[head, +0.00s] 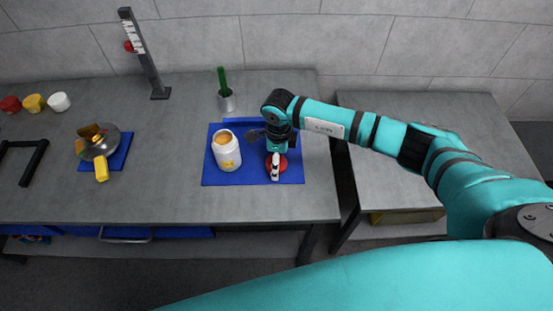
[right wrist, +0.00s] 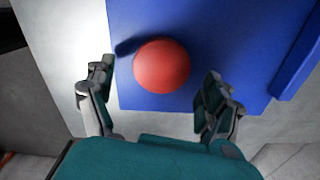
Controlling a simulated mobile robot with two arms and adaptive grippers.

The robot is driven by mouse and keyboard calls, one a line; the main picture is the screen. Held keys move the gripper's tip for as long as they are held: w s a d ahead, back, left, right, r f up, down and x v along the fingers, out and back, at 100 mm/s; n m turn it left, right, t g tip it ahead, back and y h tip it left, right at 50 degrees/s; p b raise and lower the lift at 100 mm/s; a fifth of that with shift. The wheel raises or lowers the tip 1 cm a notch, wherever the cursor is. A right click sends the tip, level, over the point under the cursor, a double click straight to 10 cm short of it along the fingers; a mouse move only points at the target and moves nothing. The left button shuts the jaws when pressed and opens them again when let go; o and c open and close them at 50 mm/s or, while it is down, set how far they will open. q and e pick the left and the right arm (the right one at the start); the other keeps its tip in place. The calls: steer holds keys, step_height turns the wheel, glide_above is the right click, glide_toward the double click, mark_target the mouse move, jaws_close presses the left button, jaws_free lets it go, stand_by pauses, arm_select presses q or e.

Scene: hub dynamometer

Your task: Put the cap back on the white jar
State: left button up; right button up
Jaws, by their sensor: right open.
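The white jar (head: 228,155) stands upright and uncapped on a blue mat, its orange top showing. A round red cap (head: 283,162) lies on the same mat to the right of the jar, partly hidden by my right gripper (head: 272,160). In the right wrist view the red cap (right wrist: 162,67) shows between the two spread fingers of my right gripper (right wrist: 159,73), with gaps on both sides. The gripper is open and holds nothing. My left gripper is not in view.
A grey cup with a green item (head: 226,101) stands behind the jar. A black stand (head: 148,60) rises at the back. The table between the mats is clear.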

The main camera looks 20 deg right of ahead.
steer(key=shift+f, duration=0.55)
steer(key=c, duration=0.8)
steer(key=shift+r, duration=0.1)
steer(key=shift+r+b, duration=0.4)
steer(key=shift+r, duration=0.1)
step_height(320, 180, up, 2)
steer(key=shift+r+b, duration=0.15)
steer(key=shift+b, duration=0.5)
steer(key=s+a+b, duration=0.1)
steer(key=s+a, duration=0.1)
steer(key=s, duration=0.2)
steer(key=s+a+r+b, duration=0.1)
steer(key=s+a, duration=0.2)
steer(key=s, duration=0.1)
steer(key=s+a+b, duration=0.2)
steer(key=s+a, duration=0.1)
steer(key=s, duration=0.1)
steer(key=shift+s+a+r, duration=0.1)
steer(key=shift+s+r, duration=0.05)
steer(key=shift+s, duration=0.05)
steer(key=shift+s+a+r, duration=0.15)
steer(key=shift+s+a, duration=0.15)
steer(key=shift+s, duration=0.25)
